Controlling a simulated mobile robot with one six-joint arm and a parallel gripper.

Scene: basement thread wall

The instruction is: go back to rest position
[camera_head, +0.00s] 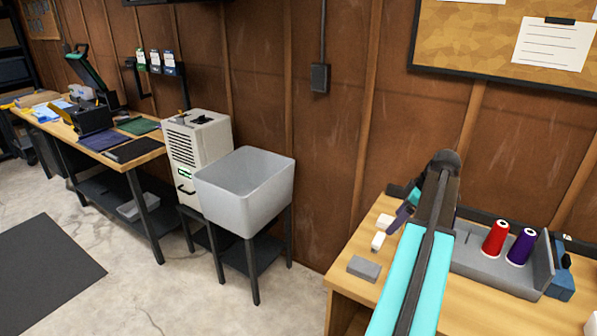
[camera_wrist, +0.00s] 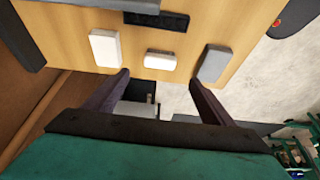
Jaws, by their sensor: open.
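My gripper (camera_wrist: 158,85) is open, with its two dark fingers spread apart and nothing between them. In the wrist view its fingertips show against the near edge of a wooden table (camera_wrist: 180,45), with small blocks beyond them. In the head view my cyan arm reaches over the right-hand table (camera_head: 345,291), and the gripper (camera_head: 402,208) shows only partly, at the left of the arm's far end. The arm hides part of the tabletop.
On the table are white blocks (camera_head: 378,241), a grey block (camera_head: 364,268) and a grey tray (camera_head: 480,265) with a red spool (camera_head: 495,239) and a purple spool (camera_head: 521,247). Left of it stand a grey bin (camera_head: 245,205), a dehumidifier (camera_head: 196,150) and a workbench (camera_head: 130,157). Open floor lies front left.

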